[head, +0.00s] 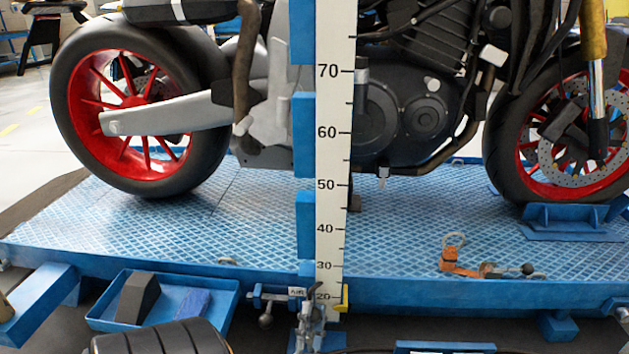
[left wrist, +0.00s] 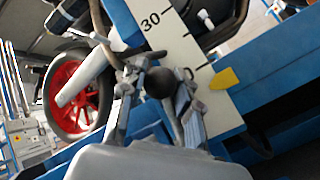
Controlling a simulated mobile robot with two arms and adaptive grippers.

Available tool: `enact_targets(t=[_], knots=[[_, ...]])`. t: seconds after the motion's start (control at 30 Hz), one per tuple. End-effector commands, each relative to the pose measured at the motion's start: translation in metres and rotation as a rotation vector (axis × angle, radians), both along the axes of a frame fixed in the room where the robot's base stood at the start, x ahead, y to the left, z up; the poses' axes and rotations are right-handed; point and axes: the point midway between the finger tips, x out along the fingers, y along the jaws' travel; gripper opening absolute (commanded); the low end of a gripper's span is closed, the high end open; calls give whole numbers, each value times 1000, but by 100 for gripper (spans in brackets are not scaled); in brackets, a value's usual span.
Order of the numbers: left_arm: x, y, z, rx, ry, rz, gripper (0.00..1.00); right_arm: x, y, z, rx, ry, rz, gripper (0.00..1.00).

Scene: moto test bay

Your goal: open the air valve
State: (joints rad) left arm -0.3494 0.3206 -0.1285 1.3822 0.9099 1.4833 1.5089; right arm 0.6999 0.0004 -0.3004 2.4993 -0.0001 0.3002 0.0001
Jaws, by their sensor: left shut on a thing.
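The air valve sits at the front edge of the blue lift platform, by a small white label reading AIR (head: 297,292). My left gripper (head: 311,322) is at this edge, just right of and below the label, in front of the foot of the white ruler. In the left wrist view, a round black knob (left wrist: 160,83) lies between the two grey fingers of my left gripper (left wrist: 160,92), which is shut on it. The rest of the valve and its lever angle are mostly hidden by the fingers. My right gripper is not in view.
A tall white ruler (head: 334,150) stands directly behind the gripper, with a yellow pointer (head: 344,297) low on it. A blue tray (head: 228,300) with a dark wedge is at left. A motorcycle with a red rear wheel (head: 148,168) stands on the platform (head: 400,235).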

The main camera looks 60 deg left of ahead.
Motion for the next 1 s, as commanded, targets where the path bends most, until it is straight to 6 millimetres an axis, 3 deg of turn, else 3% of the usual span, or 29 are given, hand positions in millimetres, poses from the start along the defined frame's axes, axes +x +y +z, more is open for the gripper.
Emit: enact_targets(t=[0.2,0.23,0.33,0.73,1.0], knots=[[-2,3,0,4,2,9,0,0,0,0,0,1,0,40],[-2,3,0,4,3,10,38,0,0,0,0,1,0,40],[-2,2,0,3,3,7,55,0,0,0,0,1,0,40],[-1,1,4,1,2,3,55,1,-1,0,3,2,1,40],[-2,1,43,1,-2,3,55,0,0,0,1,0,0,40]])
